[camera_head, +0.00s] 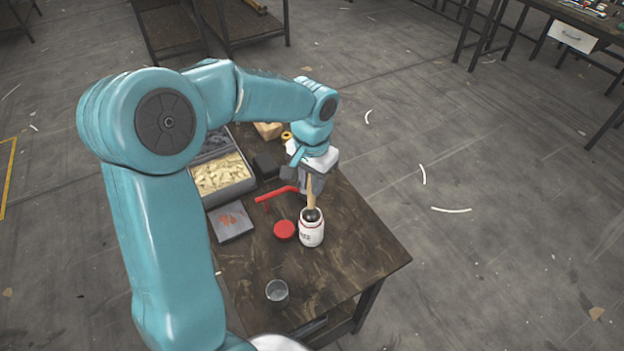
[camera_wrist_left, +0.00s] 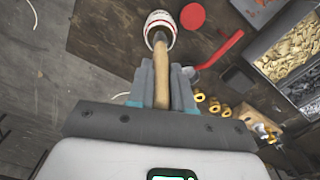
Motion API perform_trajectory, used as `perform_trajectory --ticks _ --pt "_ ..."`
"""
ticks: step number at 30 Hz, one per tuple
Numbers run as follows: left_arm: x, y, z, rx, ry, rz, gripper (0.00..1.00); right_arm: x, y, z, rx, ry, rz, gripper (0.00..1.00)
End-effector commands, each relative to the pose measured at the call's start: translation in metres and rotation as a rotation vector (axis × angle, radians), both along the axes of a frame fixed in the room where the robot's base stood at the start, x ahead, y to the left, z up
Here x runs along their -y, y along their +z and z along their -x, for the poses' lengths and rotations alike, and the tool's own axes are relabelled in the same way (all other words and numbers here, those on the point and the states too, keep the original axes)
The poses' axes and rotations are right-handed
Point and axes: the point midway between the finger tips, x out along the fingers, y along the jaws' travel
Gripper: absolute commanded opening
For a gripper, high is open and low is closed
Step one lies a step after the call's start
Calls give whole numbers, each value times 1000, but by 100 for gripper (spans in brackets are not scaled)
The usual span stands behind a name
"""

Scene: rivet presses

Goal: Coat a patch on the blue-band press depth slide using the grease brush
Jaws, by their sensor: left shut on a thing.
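My left gripper (camera_head: 308,183) is shut on the wooden handle of the grease brush (camera_head: 311,194). The brush points down at a white jar (camera_head: 312,235) with red markings on the table. Its lower end meets the dark mouth of the jar, and the bristles are hidden there. In the left wrist view, the pale handle (camera_wrist_left: 161,78) runs between the two fingers (camera_wrist_left: 161,88) towards the jar (camera_wrist_left: 158,18). The blue-band press and its depth slide do not show. My right gripper is not in view.
On the brown table (camera_head: 345,270) are a red lid (camera_head: 285,229), a red-handled tool (camera_head: 276,193), a grey case (camera_head: 232,196) of pale yellow pieces, a grey box (camera_head: 231,223) and a metal cup (camera_head: 277,291). Brass rings (camera_wrist_left: 213,105) show in the wrist view. The table's right front is clear.

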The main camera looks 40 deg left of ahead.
Motion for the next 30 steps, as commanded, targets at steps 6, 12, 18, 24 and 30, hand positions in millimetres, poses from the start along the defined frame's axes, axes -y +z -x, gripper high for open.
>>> perform_trajectory --ticks 6,12,18,24,30 --pt "0 0 0 0 0 0 0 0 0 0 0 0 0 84" --pt "0 0 0 0 0 0 0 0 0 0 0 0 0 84" --pt "0 -3 0 0 0 0 0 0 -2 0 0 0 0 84" --pt "0 -5 0 0 0 0 0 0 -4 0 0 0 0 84" --pt "0 -8 0 0 0 0 0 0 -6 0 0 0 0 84"
